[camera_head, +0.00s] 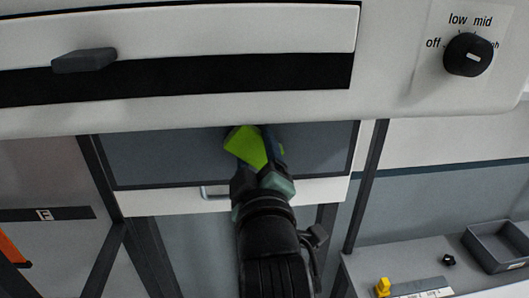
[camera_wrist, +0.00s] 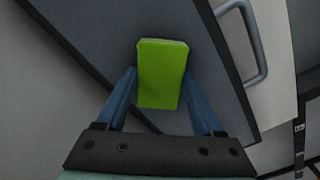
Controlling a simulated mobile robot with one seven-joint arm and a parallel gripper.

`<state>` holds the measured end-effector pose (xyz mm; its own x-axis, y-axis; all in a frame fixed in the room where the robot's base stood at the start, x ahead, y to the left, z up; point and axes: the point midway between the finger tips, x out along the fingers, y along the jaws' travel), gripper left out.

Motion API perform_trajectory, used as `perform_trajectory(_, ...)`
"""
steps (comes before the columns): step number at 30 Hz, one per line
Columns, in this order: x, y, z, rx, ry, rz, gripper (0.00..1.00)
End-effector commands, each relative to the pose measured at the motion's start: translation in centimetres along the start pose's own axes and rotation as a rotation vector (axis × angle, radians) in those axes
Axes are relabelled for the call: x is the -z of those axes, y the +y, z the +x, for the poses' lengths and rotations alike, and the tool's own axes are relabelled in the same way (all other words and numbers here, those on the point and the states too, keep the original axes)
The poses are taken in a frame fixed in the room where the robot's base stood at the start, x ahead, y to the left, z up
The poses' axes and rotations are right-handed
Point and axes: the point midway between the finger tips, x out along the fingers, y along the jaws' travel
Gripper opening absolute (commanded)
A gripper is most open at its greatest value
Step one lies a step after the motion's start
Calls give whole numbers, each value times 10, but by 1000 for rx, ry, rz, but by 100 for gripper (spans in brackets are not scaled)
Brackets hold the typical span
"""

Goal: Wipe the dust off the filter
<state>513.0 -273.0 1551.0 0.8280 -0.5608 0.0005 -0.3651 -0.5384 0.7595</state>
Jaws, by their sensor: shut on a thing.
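The filter (camera_head: 180,158) is a grey panel in a dark frame, under the white machine body in the head view. It also shows in the wrist view (camera_wrist: 95,30) behind my gripper. My gripper (camera_wrist: 160,88) is shut on a bright green block-shaped wiper (camera_wrist: 161,75), which also shows in the head view (camera_head: 246,147). The wiper is over the filter panel; I cannot tell whether it touches. I cannot make out dust on the panel. My gripper in the head view (camera_head: 262,160) hides part of the filter's right half.
A metal handle (camera_head: 213,192) sits on the white strip below the filter. A black knob (camera_head: 468,55) and a dark lever (camera_head: 84,60) are on the machine above. A grey bin (camera_head: 499,247) and a yellow item (camera_head: 383,286) stand on the shelf at lower right.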

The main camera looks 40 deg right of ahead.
Motion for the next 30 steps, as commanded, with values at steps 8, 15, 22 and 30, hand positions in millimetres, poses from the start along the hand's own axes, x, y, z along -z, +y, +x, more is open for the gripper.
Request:
perform_trajectory(8,18,-15,2,2,3,0,24)
perform_trajectory(15,25,-22,2,4,5,1,24)
perform_trajectory(22,40,-34,1,4,5,0,24)
perform_trajectory(30,47,-40,0,3,3,0,24)
